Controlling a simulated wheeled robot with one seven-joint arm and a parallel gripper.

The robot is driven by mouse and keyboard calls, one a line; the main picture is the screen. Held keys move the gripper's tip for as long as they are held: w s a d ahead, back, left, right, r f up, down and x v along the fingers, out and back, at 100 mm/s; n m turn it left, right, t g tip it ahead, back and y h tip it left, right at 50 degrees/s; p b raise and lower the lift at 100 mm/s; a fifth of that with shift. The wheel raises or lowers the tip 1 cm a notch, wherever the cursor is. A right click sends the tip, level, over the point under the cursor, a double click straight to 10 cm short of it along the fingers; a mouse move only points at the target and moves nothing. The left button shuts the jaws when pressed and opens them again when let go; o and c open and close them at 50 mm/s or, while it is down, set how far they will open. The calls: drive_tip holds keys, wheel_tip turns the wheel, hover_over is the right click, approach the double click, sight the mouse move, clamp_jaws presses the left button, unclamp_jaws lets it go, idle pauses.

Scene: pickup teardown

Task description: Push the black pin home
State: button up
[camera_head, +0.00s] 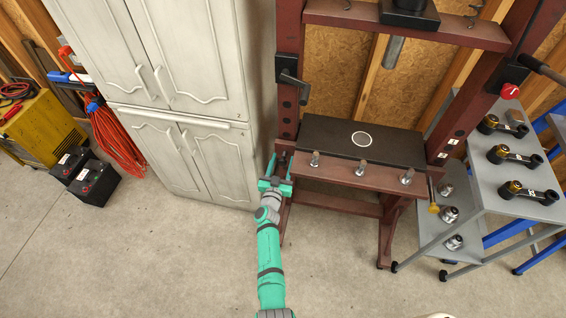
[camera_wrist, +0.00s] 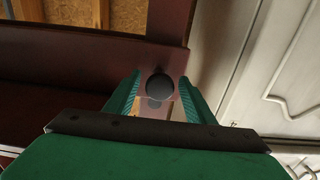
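The black pin (camera_wrist: 159,87) shows in the wrist view as a dark round end against the red-brown post of the press frame (camera_wrist: 168,22). My gripper (camera_wrist: 160,92) is open, with one green finger on each side of the pin end and a small gap on both sides. I cannot tell how deep the pin sits in the post. In the head view, my gripper (camera_head: 276,172) is at the lower left post of the press (camera_head: 289,110); I cannot make out the pin there.
A white cabinet (camera_head: 195,90) stands close on the left of my gripper. The black press bed (camera_head: 325,140) and its front bar with several bolts lie to the right. A grey cart (camera_head: 486,195) with black-and-gold parts stands farther right. The floor in front is clear.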

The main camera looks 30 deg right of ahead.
drive_tip(key=v, duration=1.1)
idle(0.6)
drive_tip(key=s+a+r+n+t+y, duration=0.1)
drive_tip(key=s+a+r+n+y, duration=0.15)
drive_tip(key=s+a, duration=0.4)
drive_tip(key=s+a+r+n+t+y, duration=0.1)
drive_tip(key=s+a+n+t+y, duration=0.15)
drive_tip(key=s, duration=0.75)
drive_tip(key=s+a+r+n+y, duration=0.25)
drive_tip(key=s+a, duration=0.25)
drive_tip(key=s, duration=0.3)
drive_tip(key=s+a+r+g+y, duration=0.1)
drive_tip(key=s+a+r+y, duration=0.1)
drive_tip(key=s+a+r, duration=0.3)
drive_tip(key=s+a+r+g+y, duration=0.1)
drive_tip(key=s+a+r+y, duration=0.1)
drive_tip(key=s+a+r, duration=0.4)
drive_tip(key=v, duration=0.5)
